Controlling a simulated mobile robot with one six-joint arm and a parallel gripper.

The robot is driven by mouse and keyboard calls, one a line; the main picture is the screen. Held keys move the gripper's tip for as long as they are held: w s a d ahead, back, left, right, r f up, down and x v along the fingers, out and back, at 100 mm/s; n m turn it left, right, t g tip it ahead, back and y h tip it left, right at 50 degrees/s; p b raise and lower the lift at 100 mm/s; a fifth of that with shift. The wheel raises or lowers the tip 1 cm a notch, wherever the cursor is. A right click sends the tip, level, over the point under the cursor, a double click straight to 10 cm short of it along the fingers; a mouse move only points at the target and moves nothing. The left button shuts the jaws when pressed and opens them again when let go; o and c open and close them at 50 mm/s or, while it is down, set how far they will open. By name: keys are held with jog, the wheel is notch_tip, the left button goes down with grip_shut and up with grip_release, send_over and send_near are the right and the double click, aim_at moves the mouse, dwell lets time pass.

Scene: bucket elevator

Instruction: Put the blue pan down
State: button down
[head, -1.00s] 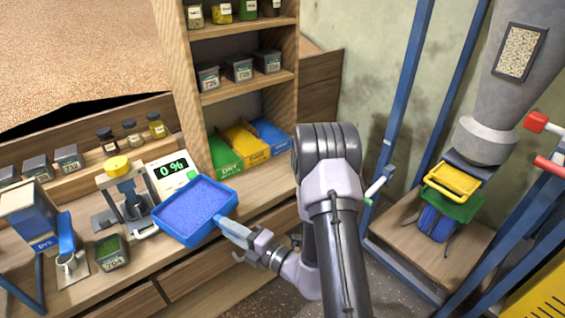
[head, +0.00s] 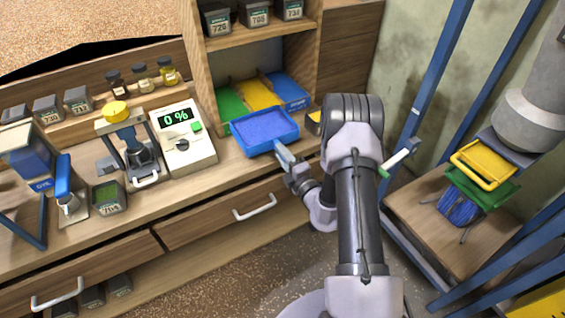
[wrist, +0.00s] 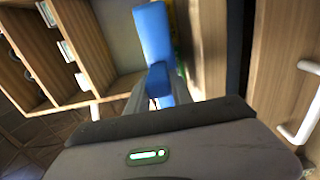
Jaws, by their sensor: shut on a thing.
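The blue pan (head: 263,131) holds a level fill of blue-violet grains. In the head view it is over the right part of the wooden counter, in front of the shelf unit. I cannot tell whether its underside touches the counter. My gripper (head: 286,160) is shut on the pan's handle at its near right side. In the wrist view the blue pan (wrist: 152,35) shows edge-on beyond my gripper (wrist: 155,100), with its handle between the fingers. The pan looks about level.
A scale (head: 183,138) reading 0 % stands left of the pan. Green, yellow (head: 258,95) and blue (head: 288,90) trays lie in the shelf's bottom bay behind it. Drawers (head: 230,212) with white handles are below the counter.

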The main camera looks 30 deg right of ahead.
notch_tip(320, 180, down, 3)
jog(key=shift+f+b, duration=0.2)
jog(key=shift+b, duration=0.4)
jog(key=c, duration=1.5)
grip_release()
jog(key=shift+f, duration=0.2)
jog(key=o, duration=0.4)
